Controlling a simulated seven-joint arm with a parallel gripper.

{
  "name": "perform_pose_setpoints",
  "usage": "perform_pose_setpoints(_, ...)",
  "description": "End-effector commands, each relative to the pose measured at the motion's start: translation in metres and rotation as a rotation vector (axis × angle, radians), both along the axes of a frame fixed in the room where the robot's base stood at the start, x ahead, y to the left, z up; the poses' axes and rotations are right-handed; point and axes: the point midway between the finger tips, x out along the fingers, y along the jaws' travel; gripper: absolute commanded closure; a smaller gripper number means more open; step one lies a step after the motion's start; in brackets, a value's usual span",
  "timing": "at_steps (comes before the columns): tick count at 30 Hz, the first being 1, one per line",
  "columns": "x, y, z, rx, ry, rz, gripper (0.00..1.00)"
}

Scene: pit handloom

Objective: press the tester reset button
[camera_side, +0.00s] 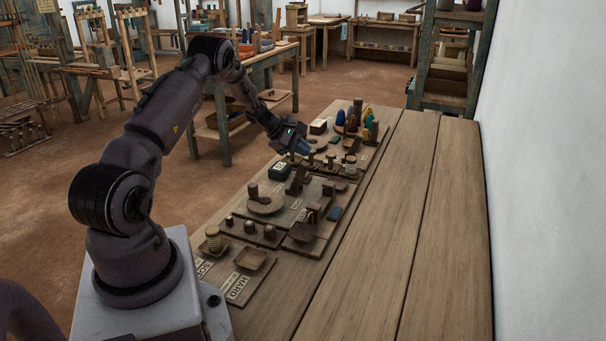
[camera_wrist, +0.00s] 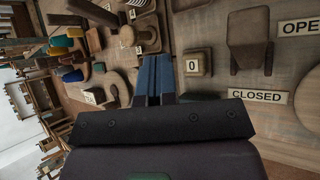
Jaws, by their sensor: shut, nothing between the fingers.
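My gripper (camera_side: 303,149) is shut and empty, above the far half of the board on the bench. In the wrist view its blue fingers (camera_wrist: 155,80) lie together, pointing at the board. A small box with a white "0" label (camera_wrist: 193,64) is just right of the fingertips in the wrist view; it may be the tester. I cannot make out for certain which part is the reset button. Whether the fingertips touch anything is unclear.
An upright wooden block (camera_wrist: 248,45) stands near the "CLOSED" sign (camera_wrist: 258,96) and "OPEN" sign (camera_wrist: 300,27). Coloured cones (camera_side: 352,119) stand at the board's far end. A round wooden disc (camera_side: 265,205) and small trays lie nearer. The bench's right side (camera_side: 400,200) is clear.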

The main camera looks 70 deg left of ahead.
Motion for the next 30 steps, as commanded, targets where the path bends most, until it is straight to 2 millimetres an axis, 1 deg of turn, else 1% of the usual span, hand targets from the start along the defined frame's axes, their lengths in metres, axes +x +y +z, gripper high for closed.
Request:
perform_pose_setpoints(1,0.000,0.000,-0.008,-0.002,0.002,0.000,1.00)
perform_pose_setpoints(6,0.000,0.000,-0.028,0.000,0.001,0.001,1.00)
perform_pose_setpoints(12,0.000,0.000,-0.041,0.000,-0.001,0.001,1.00)
perform_pose_setpoints(17,0.000,0.000,-0.043,0.001,0.000,0.001,1.00)
perform_pose_setpoints(30,0.000,0.000,-0.043,0.001,0.001,0.000,1.00)
